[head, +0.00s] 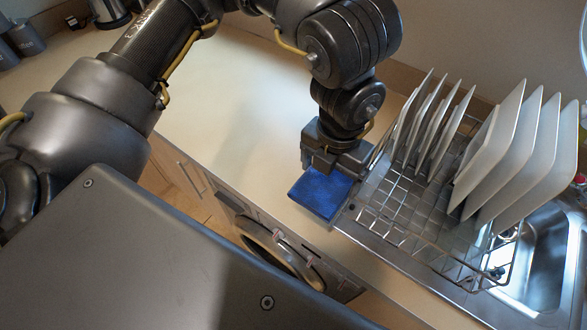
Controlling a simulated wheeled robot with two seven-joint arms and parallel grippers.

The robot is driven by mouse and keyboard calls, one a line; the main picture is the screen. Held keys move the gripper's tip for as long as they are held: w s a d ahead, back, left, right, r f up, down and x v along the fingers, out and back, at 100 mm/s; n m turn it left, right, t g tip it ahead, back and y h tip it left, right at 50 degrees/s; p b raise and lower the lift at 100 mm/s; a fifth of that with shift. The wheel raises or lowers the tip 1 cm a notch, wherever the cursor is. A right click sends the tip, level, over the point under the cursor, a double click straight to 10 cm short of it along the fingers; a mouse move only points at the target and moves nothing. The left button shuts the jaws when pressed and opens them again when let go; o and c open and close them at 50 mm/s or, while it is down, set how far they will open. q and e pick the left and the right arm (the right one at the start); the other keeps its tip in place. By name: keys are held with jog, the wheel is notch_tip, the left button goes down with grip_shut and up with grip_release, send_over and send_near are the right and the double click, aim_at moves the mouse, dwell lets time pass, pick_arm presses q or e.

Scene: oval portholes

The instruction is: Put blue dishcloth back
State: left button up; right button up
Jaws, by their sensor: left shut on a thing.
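The blue dishcloth (322,193) is a folded blue square at the front of the counter, just left of the dish rack. My left gripper (335,165) reaches down over it from above and is shut on its back part. The fingertips are partly hidden by the gripper body and the cloth. I cannot tell whether the cloth touches the counter. My right gripper is not in view.
A wire dish rack (400,212) with several white plates (515,150) stands right of the cloth, close to my gripper. A steel sink (545,250) is at the far right. The counter (225,110) left of the gripper is clear. A washing machine (275,250) is below the counter's front edge.

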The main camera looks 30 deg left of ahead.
pick_arm(q)
jog(key=w+a+f+p, duration=0.3)
jog(key=w+a+p, duration=0.15)
jog(key=a, duration=0.25)
send_over(296, 167)
jog(key=f, duration=0.5)
jog(key=shift+s+d+f, duration=0.3)
jog(key=shift+d+f, duration=0.05)
jog(key=shift+d, duration=0.05)
jog(key=shift+w+a+f, duration=0.25)
jog(key=shift+a+f, duration=0.2)
jog(key=shift+f, duration=1.75)
jog(key=o, duration=0.7)
jog(key=shift+f, duration=0.15)
